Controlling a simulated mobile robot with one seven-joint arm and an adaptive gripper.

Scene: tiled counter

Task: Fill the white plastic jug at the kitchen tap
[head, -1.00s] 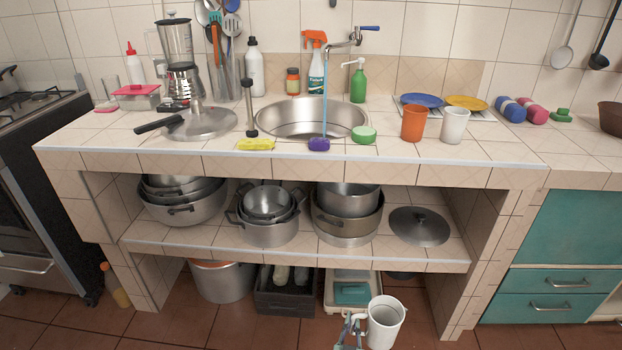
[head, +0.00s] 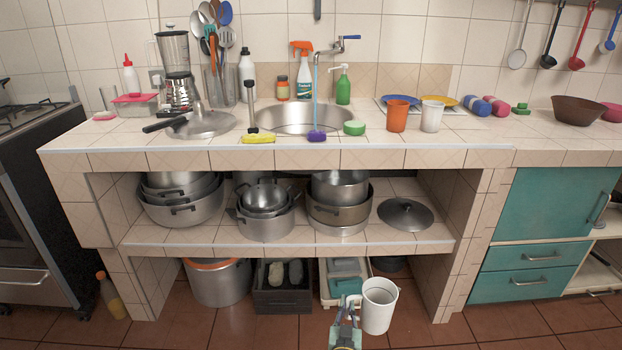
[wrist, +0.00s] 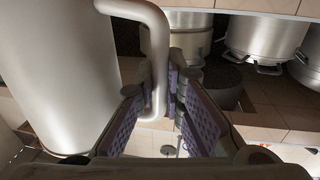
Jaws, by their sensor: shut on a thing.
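The white plastic jug (head: 378,307) hangs upright in front of the counter, low in the head view, below counter height. My gripper (head: 347,304) is at its left side. In the wrist view the jug (wrist: 55,75) fills the left, and its handle (wrist: 158,60) passes between the padded fingers (wrist: 158,108), which are shut on it. The inside of the jug is too small to judge. The kitchen tap (head: 338,48), with a blue lever (head: 351,37), stands on the back wall over the round steel sink (head: 270,123).
A yellow sponge (head: 258,138), green sponge (head: 354,128), orange cup (head: 397,116) and white cup (head: 432,116) are nearby. Pots fill the shelf below (head: 200,235).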

